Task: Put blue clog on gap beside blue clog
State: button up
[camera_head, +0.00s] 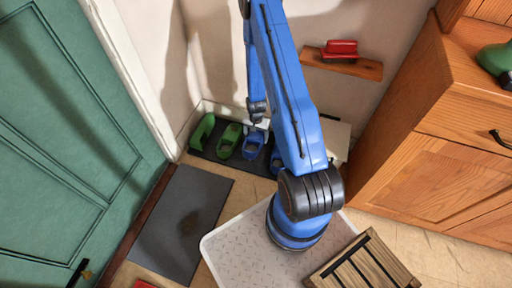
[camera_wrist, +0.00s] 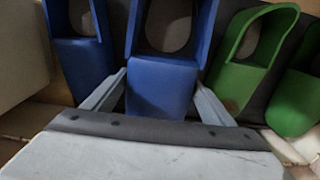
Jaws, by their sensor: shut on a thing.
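My gripper (camera_head: 254,122) is shut on a blue clog (camera_head: 253,146), low over the dark shoe mat by the wall. In the wrist view, my gripper's two fingers (camera_wrist: 161,84) straddle the toe of this clog (camera_wrist: 160,88), which points toward me. A second blue clog (camera_wrist: 82,62) stands beside it, on the left in the wrist view. In the head view that second clog (camera_head: 275,163) is mostly hidden behind my arm. The held clog lies in line with its neighbours; I cannot tell whether its sole touches the mat.
Green clogs (camera_head: 229,141) (camera_head: 203,131) stand on the other side of the held clog, close to it. A grey floor mat (camera_head: 182,222) lies in front. A wooden shelf with a red brush (camera_head: 340,50) is above. A wooden cabinet (camera_head: 430,170) stands right, a green door (camera_head: 70,140) left.

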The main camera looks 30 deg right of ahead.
jog(key=shift+f, duration=3.7)
jog(key=shift+f, duration=0.1)
jog(key=o, duration=1.3)
